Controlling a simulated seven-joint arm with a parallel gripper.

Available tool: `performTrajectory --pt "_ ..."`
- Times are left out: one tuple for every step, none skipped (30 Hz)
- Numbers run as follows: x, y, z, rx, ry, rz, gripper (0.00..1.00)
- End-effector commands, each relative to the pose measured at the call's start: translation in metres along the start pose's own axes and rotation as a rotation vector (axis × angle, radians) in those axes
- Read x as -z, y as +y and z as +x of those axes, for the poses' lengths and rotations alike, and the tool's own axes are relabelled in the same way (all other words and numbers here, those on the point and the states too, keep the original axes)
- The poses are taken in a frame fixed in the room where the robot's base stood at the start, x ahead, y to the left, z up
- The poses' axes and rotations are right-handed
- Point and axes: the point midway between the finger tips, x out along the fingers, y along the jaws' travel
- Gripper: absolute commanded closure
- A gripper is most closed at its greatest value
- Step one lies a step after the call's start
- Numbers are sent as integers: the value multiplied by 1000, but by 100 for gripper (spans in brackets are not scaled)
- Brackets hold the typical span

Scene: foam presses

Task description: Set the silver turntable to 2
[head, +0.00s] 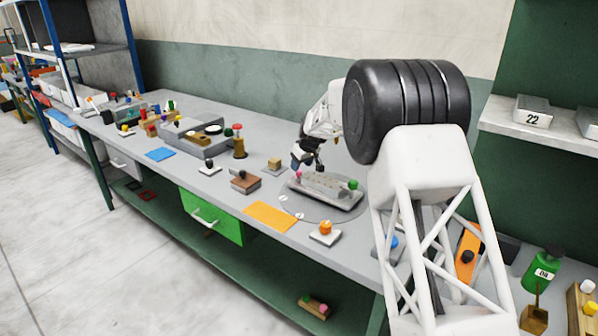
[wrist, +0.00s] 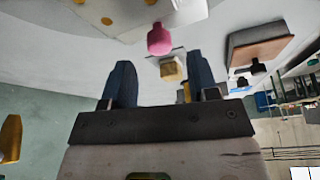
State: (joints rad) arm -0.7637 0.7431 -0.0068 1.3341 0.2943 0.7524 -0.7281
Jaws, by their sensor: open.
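The silver turntable (head: 312,212) is a flat grey disc on the bench. Small white marks show along its front left edge; I cannot read their numbers. A grey fixture (head: 322,189) sits on it, with a pink knob (head: 298,175) at its left end and a green knob (head: 353,185) at its right end. My gripper (head: 308,163) is open and empty, pointing down just above and behind the pink knob. In the wrist view, the pink knob (wrist: 160,39) shows beyond the gap between my open fingers (wrist: 159,75), apart from them.
A wooden block on a plate (head: 274,164) and a brown box with a black knob (head: 245,181) stand left of the turntable. An orange mat (head: 271,216) and an orange-knobbed block (head: 325,232) lie in front. My arm covers the bench to the right.

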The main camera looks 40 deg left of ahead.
Motion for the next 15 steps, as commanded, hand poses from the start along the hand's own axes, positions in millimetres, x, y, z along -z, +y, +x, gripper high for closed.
performTrajectory --pt "0 0 7 1 -1 0 46" --pt "0 0 11 1 -1 0 46" --pt "0 0 15 1 -1 0 46" --pt "0 0 18 1 -1 0 46" --pt "0 0 20 0 -1 0 46" --pt "0 0 24 0 -1 0 46" --pt "0 0 26 0 -1 0 46" --pt "0 0 29 0 -1 0 46" --pt "0 0 32 0 -1 0 46" --pt "0 0 34 0 -1 0 46" --pt "0 0 35 0 -1 0 46" --pt "0 0 37 0 0 0 46" --pt "0 0 38 0 0 0 46" --pt "0 0 39 0 0 0 46" --pt "0 0 40 -1 0 0 46"
